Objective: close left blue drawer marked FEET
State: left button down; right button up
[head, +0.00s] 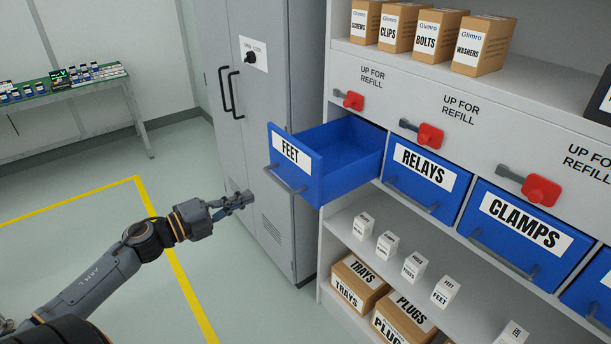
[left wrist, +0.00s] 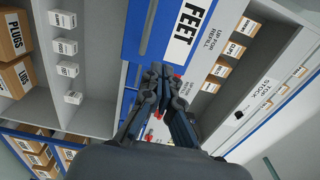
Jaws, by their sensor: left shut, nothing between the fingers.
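The blue drawer marked FEET (head: 312,170) is pulled well out of the shelf unit and looks empty inside. Its grey bar handle runs along the lower part of its front. My left gripper (head: 246,198) is shut and empty, to the left of the drawer front and a little below it, apart from the handle in the picture. In the left wrist view the FEET drawer front (left wrist: 200,12) is ahead of the shut fingers (left wrist: 160,72). My right gripper is not in view.
Blue drawers RELAYS (head: 422,179) and CLAMPS (head: 522,228) sit shut to the right. Red levers (head: 431,136) are above them. A grey cabinet (head: 262,130) stands behind my gripper. Small white boxes (head: 387,244) stand on the shelf below. Open floor lies left, with a yellow line (head: 177,270).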

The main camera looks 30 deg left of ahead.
aim_at(300, 174)
pick_arm(q)
jog(key=p+x, duration=0.2)
jog(key=x, duration=0.4)
jog(key=p+x, duration=0.1)
jog(key=x, duration=0.5)
jog(key=shift+w+a+p, duration=0.15)
jog(key=shift+w+p, duration=0.15)
jog(key=shift+p, duration=0.05)
jog(key=shift+w+d+f, duration=0.1)
jog(key=shift+w+d, duration=0.1)
jog(key=shift+w, duration=0.25)
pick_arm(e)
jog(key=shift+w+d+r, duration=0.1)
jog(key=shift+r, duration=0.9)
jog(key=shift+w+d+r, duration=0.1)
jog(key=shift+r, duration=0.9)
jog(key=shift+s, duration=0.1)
